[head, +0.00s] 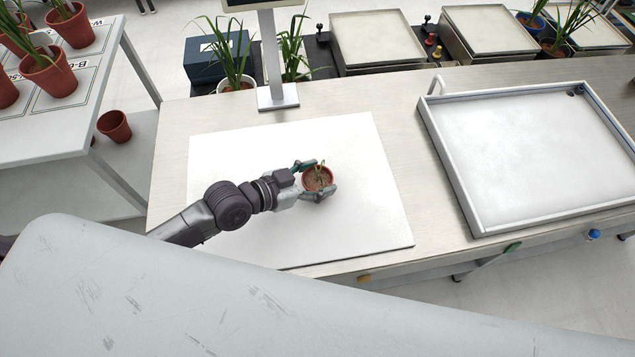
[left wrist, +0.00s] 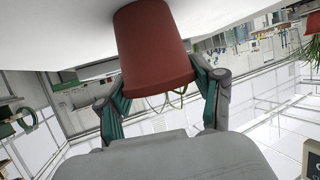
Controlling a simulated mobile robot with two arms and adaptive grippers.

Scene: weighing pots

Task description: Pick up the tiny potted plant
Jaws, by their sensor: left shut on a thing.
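The tiny potted plant (head: 317,179) is a small terracotta pot with brown soil and a little green sprout. In the head view it is over the white board (head: 365,215) on the bench. My left gripper (head: 313,180) comes in from the left with its fingers on both sides of the pot, shut on it. In the left wrist view the reddish pot (left wrist: 152,50) shows between the two green-padded fingers (left wrist: 160,92), with thin green leaves past its rim. I cannot tell whether the pot's base touches the board. My right gripper is not in view.
A metal-rimmed tray (head: 462,190) lies to the right on the bench. A display post (head: 278,97) stands behind the board, near taller potted plants (head: 232,62). A shelf with more pots (head: 48,72) is at the left. The board around the pot is clear.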

